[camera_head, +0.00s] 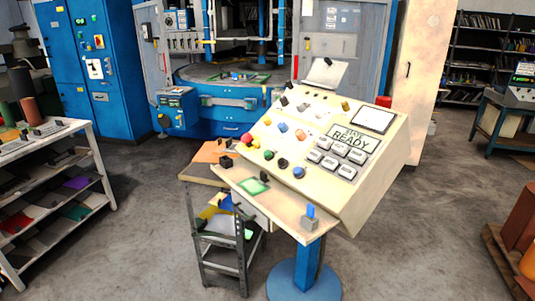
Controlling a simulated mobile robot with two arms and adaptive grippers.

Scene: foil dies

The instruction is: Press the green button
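A slanted cream control console (335,205) stands in the middle of the view on a blue pedestal. A small green button (268,155) is on the lower left part of its sloped face. A red and yellow control sits to its upper left, and a black knob (283,163) and a blue button (299,172) sit to its lower right. Neither of my grippers shows in the head view, and nothing covers the green button.
The console's front ledge (285,208) carries a green square outline and small blocks. A dark metal cart (222,262) stands at its left, under the ledge. Shelves (85,160) stand far left, a large blue machine behind. Open grey floor (420,230) lies to the right.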

